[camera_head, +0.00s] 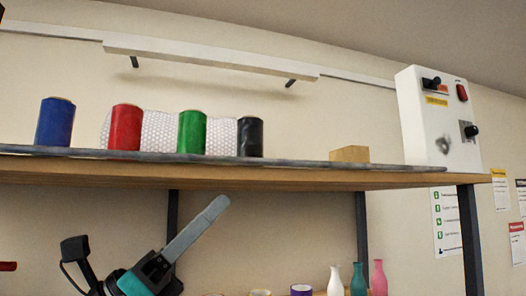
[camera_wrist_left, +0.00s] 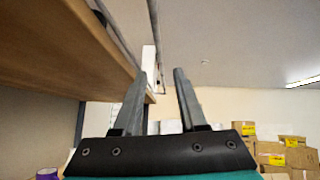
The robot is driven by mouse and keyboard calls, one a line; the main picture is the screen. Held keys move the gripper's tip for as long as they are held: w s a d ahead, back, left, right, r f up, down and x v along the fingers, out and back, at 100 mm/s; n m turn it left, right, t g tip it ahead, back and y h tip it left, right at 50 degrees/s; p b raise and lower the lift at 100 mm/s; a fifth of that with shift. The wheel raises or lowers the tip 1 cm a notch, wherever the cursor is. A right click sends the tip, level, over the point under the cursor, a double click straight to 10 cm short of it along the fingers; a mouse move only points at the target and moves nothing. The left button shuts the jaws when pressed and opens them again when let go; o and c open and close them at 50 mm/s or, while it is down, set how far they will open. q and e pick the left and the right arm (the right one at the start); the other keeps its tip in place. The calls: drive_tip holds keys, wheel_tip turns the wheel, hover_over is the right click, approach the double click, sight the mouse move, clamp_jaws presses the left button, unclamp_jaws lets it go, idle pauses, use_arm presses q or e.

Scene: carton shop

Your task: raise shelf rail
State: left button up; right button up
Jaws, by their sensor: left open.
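The shelf rail (camera_head: 290,162) is a thin grey bar along the front edge of the wooden shelf (camera_head: 290,178) in the head view. It lies low, about level with the shelf top. My left gripper (camera_head: 222,203) is below the shelf board, its fingers pointing up and to the right, apart from the rail. In the left wrist view the gripper (camera_wrist_left: 163,72) is open, with nothing between its two fingers. The shelf's underside (camera_wrist_left: 60,45) is at upper left there. A thin bar (camera_wrist_left: 120,38) runs along its edge, likely the rail. My right gripper is not in view.
On the shelf stand blue (camera_head: 55,122), red (camera_head: 125,127), green (camera_head: 191,132) and black (camera_head: 250,137) rolls, bubble wrap (camera_head: 160,130), a wooden block (camera_head: 349,154) and a white control box (camera_head: 425,120). Bottles (camera_head: 358,280) stand below. Cartons (camera_wrist_left: 285,152) are stacked at right.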

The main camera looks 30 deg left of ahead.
sight(263, 161)
use_arm(q)
drive_tip(key=p+x, duration=0.5)
drive_tip(key=x, duration=0.4)
drive_tip(key=shift+w+r, duration=0.1)
drive_tip(key=shift+r, duration=0.1)
drive_tip(key=shift+p+x, duration=0.65)
drive_tip(key=shift+x, duration=0.15)
drive_tip(key=shift+w+f, duration=0.1)
drive_tip(key=shift+f, duration=0.05)
clamp_jaws()
